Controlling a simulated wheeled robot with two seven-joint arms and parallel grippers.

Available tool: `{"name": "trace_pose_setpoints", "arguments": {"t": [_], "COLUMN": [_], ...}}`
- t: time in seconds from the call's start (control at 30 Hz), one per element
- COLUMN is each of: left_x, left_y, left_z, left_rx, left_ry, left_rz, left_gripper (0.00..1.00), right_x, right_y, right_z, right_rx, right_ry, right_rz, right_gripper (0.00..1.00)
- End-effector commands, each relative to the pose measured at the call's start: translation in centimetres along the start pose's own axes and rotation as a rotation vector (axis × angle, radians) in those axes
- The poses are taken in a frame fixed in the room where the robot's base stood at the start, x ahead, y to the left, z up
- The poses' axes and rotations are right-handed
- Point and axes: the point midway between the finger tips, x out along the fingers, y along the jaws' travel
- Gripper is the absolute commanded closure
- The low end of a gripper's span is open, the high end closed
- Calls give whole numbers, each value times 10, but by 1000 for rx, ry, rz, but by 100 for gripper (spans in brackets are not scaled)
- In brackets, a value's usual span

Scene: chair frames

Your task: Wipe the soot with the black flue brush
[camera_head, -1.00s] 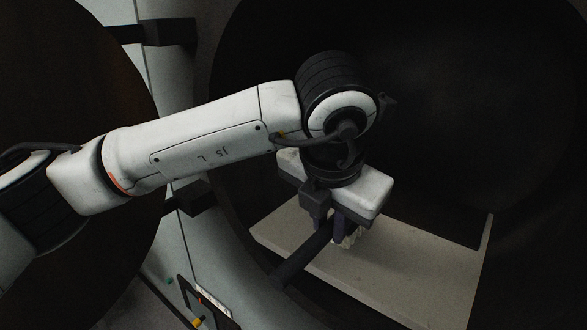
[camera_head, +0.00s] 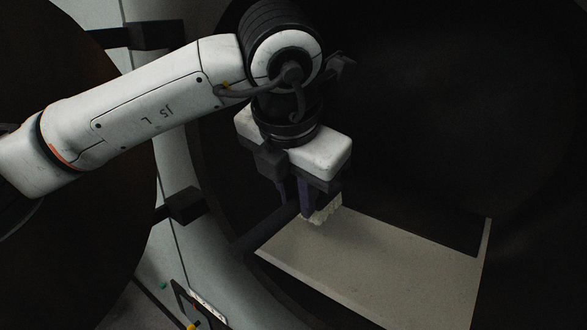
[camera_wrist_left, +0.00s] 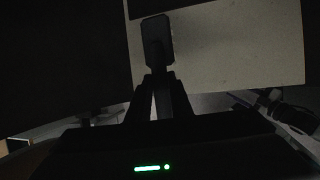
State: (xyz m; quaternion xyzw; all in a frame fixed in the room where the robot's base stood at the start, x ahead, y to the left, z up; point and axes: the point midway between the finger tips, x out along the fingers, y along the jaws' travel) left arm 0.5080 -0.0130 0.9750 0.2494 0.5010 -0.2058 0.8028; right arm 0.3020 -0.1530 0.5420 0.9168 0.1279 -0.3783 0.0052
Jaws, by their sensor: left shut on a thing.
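My left gripper (camera_head: 293,208) points down inside the dark round opening, over the left end of a pale plate. It is shut on the black flue brush (camera_head: 262,228), whose dark bar slants down-left from the fingers. In the left wrist view the brush (camera_wrist_left: 157,40) shows as a dark block on a stem between the fingers (camera_wrist_left: 160,92). A pale ragged patch (camera_head: 325,213) shows just beside the fingertips; I cannot tell what it belongs to. Whether the brush touches the plate is unclear. I cannot make out distinct soot. My right gripper is not in view.
The pale plate (camera_head: 380,262) lies in the opening, its right part bare. The dark chamber wall (camera_head: 450,120) curves around it. A big dark round door (camera_head: 70,240) stands open at left, with hinge blocks (camera_head: 180,205) beside the opening. A small panel (camera_head: 205,305) is below.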

Motion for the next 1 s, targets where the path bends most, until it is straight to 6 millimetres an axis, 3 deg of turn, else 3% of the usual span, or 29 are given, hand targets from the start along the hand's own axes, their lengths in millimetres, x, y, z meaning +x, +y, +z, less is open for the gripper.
{"name": "trace_pose_setpoints", "arguments": {"t": [0.37,1.0], "left_x": [-31,-32], "left_y": [6,7], "left_z": [13,13], "left_rx": [0,0], "left_ry": [-2,-2], "left_rz": [0,0], "left_gripper": [100,100], "right_x": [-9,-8], "right_y": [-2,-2], "right_z": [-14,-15], "right_rx": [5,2], "right_ry": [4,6], "right_rz": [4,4], "right_gripper": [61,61]}}
